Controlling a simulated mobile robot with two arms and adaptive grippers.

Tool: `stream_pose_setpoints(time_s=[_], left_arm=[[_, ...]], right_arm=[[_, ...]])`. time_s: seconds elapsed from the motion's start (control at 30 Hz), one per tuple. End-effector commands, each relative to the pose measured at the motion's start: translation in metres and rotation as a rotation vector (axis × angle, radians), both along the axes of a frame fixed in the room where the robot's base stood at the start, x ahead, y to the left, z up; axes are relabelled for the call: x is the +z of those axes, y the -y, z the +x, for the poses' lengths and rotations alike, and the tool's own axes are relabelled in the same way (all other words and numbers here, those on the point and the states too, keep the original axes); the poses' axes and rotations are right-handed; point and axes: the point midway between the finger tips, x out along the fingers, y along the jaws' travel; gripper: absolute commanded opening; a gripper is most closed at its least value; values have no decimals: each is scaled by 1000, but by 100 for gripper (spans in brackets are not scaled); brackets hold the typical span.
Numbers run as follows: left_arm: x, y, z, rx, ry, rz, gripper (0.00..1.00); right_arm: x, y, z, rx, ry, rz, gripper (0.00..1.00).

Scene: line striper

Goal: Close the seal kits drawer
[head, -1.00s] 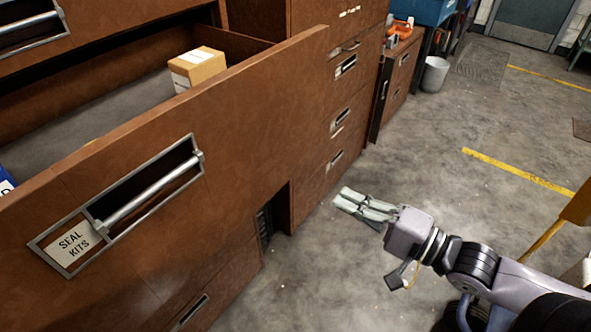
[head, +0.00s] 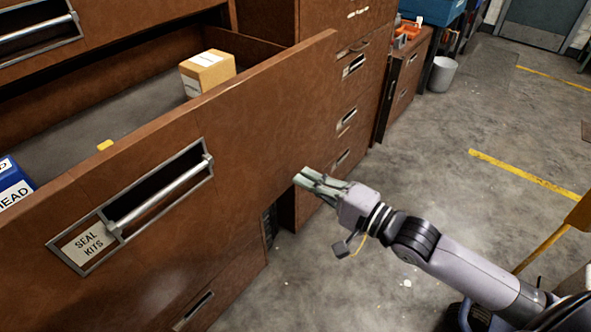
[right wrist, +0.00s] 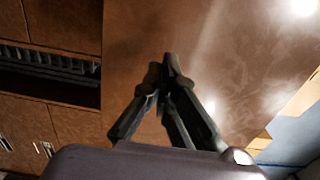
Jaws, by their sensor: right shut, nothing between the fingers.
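The brown seal kits drawer (head: 250,120) stands open in the head view, with its label (head: 88,243) and metal handle (head: 160,193) on the left part of its front. My right gripper (head: 302,178) is shut and empty, close to the right part of the drawer front. In the right wrist view the shut fingertips (right wrist: 168,70) point at a brown panel (right wrist: 220,45); I cannot tell whether they touch it. My left gripper is not in view.
Inside the drawer are a cardboard box (head: 208,73), a blue box (head: 12,186) and a small yellow item (head: 105,145). More brown cabinets (head: 345,75) stand at the back, with a grey bin (head: 441,75) beyond. The concrete floor (head: 430,180) on the right is mostly clear.

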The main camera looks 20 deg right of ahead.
Motion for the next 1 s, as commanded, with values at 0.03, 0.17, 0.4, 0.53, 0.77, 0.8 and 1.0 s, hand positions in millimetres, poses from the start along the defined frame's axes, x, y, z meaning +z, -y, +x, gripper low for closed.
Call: stream_pose_setpoints(time_s=[0.03,0.17,0.4,0.53,0.77,0.8,1.0], left_arm=[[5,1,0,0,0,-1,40],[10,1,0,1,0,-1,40],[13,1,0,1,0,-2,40],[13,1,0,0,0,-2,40],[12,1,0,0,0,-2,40],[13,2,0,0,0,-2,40],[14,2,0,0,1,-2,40]], right_arm=[[3,-3,6,-1,2,1,0],[3,-11,18,-1,2,1,0],[1,-19,27,0,0,0,0],[0,-19,28,0,-1,-1,0],[0,-19,28,0,-1,-1,0],[0,-19,29,0,0,0,0],[2,-27,41,-1,2,3,0]])
